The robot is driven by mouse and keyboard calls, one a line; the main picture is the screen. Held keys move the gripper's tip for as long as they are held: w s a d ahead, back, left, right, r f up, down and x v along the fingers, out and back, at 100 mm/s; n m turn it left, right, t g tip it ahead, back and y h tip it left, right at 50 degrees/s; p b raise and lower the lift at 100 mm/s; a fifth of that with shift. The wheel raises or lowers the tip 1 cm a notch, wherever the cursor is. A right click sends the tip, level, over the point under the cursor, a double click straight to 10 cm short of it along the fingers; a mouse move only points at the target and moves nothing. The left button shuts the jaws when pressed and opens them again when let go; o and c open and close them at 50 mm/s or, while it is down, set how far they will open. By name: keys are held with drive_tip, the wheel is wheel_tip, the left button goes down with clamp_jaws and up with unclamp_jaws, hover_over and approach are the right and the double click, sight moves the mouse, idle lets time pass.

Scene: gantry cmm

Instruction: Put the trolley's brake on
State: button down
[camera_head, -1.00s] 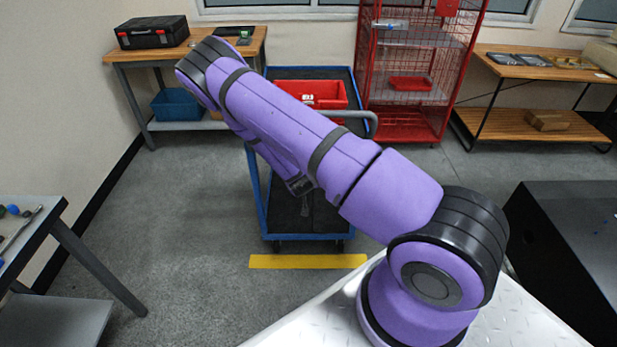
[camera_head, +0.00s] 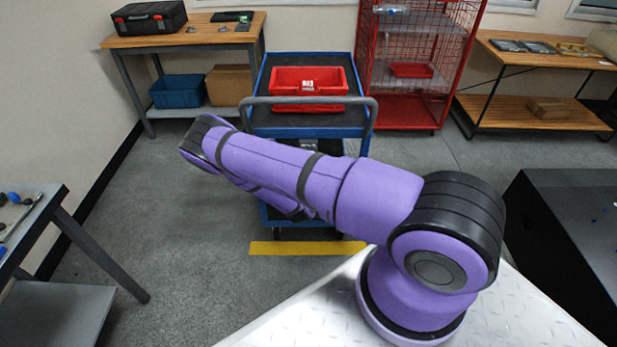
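The trolley (camera_head: 262,118) has a blue frame, dark decks and a grey push handle (camera_head: 372,103) on the near side. It stands beyond my purple arm, just behind a yellow floor strip (camera_head: 310,248). Its top deck carries a red bin (camera_head: 308,82) with a pale label. My arm crosses in front of the trolley and hides much of its middle and lower deck. The lower near edge and dark castor areas show only in part below the arm. I cannot make out the brake. My gripper is hidden behind my arm's links, so its fingers do not show.
A wooden bench (camera_head: 190,38) with a black toolbox (camera_head: 150,18) stands at the back left. A red mesh cage (camera_head: 416,60) stands close right of the trolley. A black box-like unit (camera_head: 570,220) is at right, a grey-legged table (camera_head: 40,240) at left. Floor left of the trolley is clear.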

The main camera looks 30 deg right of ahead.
drive_tip(key=shift+f, duration=0.1)
idle(0.3)
drive_tip(key=c, duration=0.9)
unclamp_jaws()
drive_tip(key=shift+o, duration=0.2)
drive_tip(key=v, duration=1)
drive_tip(key=shift+s+a, duration=0.25)
